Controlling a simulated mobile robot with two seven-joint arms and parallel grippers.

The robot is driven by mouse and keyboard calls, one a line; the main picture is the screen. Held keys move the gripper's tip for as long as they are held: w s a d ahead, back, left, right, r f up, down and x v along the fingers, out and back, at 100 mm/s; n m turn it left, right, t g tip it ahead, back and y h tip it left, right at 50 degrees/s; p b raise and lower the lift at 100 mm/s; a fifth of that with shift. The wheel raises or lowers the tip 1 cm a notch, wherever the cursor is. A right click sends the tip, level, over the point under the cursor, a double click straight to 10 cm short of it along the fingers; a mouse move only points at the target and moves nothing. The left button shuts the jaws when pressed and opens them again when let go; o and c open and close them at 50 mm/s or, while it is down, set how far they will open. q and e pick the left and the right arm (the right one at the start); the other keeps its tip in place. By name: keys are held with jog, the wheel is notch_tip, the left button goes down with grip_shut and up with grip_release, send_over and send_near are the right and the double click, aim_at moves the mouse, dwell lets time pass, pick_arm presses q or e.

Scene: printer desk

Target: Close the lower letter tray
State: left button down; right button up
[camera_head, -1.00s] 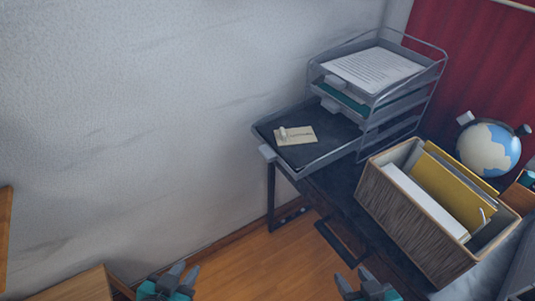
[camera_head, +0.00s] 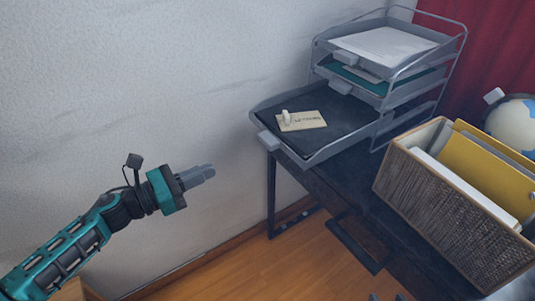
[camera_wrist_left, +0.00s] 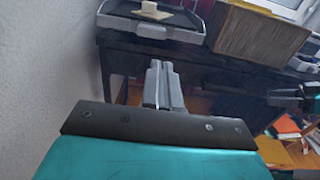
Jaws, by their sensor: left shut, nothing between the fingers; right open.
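The lower letter tray (camera_head: 330,151) is pulled out to the left from the grey tray stack (camera_head: 385,62), with its light tab (camera_head: 268,140) at the front edge. A cream card (camera_head: 303,122) with a small pale object on it lies in the tray. My left gripper (camera_head: 208,171) is shut and empty, left of the tray and apart from it, in front of the wall. In the left wrist view the shut fingers (camera_wrist_left: 162,66) point towards the tray front (camera_wrist_left: 150,29). My right gripper (camera_head: 386,297) shows only its fingertips at the bottom edge; it is open.
A woven box (camera_head: 430,205) with yellow and white folders stands right of the tray on the dark desk. A globe (camera_head: 518,122) is behind it at the right edge. The grey wall runs behind the tray. Open floor lies left of the desk.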

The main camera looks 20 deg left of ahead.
aim_at(267, 145)
pick_arm(q)
jog(key=x, duration=1.4)
jog(key=shift+s+p, duration=0.1)
jog(key=shift+p, duration=0.2)
pick_arm(e)
jog(key=shift+s+d, duration=0.15)
jog(key=shift+f, duration=0.1)
